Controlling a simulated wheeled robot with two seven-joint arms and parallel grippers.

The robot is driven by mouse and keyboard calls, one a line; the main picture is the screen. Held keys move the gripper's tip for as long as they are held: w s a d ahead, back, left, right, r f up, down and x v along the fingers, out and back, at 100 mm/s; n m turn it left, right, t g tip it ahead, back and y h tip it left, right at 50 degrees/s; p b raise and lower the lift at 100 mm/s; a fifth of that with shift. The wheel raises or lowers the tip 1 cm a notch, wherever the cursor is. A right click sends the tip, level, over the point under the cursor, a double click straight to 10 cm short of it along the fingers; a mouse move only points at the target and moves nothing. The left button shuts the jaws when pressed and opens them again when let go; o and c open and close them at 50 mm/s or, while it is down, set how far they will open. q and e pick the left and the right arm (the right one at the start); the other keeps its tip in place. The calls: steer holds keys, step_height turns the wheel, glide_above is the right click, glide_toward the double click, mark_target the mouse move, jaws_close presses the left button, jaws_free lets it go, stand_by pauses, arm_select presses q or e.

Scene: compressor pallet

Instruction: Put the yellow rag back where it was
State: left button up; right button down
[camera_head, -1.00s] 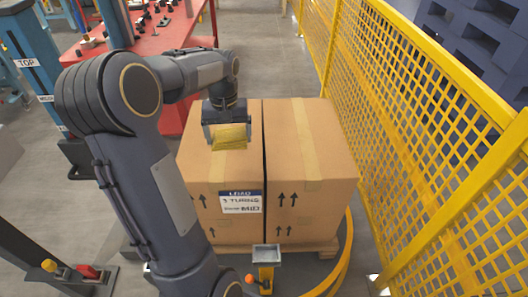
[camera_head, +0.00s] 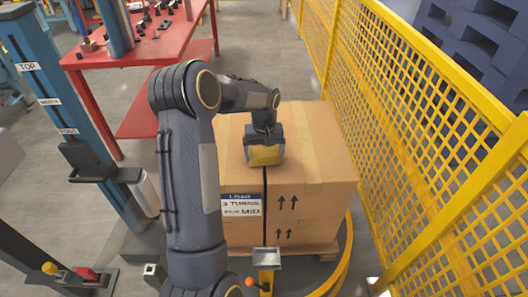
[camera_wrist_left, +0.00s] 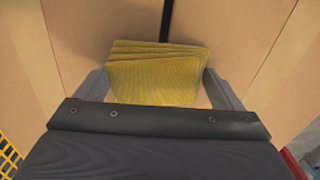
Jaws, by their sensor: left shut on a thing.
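The yellow rag (camera_head: 265,156) is a folded stack of cloth between the fingers of my left gripper (camera_head: 264,150), which is shut on it. In the left wrist view the folded rag (camera_wrist_left: 155,75) lies between both fingers, above the brown carton tops and close to the dark gap between them. I cannot tell whether the rag touches the cartons. The cartons (camera_head: 315,160) stand side by side on a pallet (camera_head: 326,252). My right gripper is not in view.
A yellow mesh fence (camera_head: 400,120) runs along the right. A red table (camera_head: 140,50) with small parts stands at the back left. A blue post (camera_head: 55,90) with labels is at the left.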

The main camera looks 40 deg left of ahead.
arm_select(q)
steer(key=shift+f, duration=0.2)
steer(key=o, duration=0.7)
steer(key=shift+c, duration=0.2)
